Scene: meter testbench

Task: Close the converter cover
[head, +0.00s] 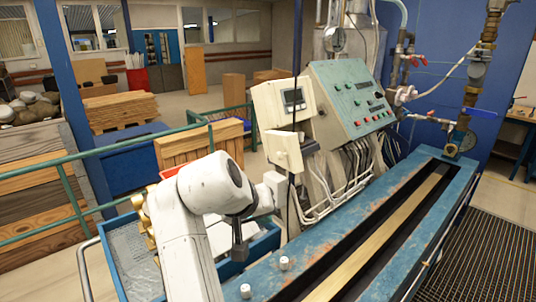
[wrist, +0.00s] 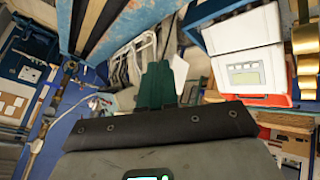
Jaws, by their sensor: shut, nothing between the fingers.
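The converter (head: 284,103) is a cream box with a small dark display, mounted left of the sloped green control panel. A cream flap-like piece, apparently its cover (head: 283,150), hangs below it, tilted and apart from the display face. In the wrist view the converter (wrist: 246,74) shows its display at right, and the pale cover (wrist: 240,28) appears above it. My gripper (wrist: 155,80) has dark green fingers, shut together and empty, left of the converter in that view and apart from it. In the head view my arm's end is just below the cover; the fingers cannot be made out there.
A long blue test bench (head: 400,215) runs along the right, with cables (head: 340,190) hanging beside the panel (head: 350,98). A green railing (head: 100,155) and a wooden crate (head: 195,146) stand behind my arm. A blue bin (head: 125,262) is at lower left.

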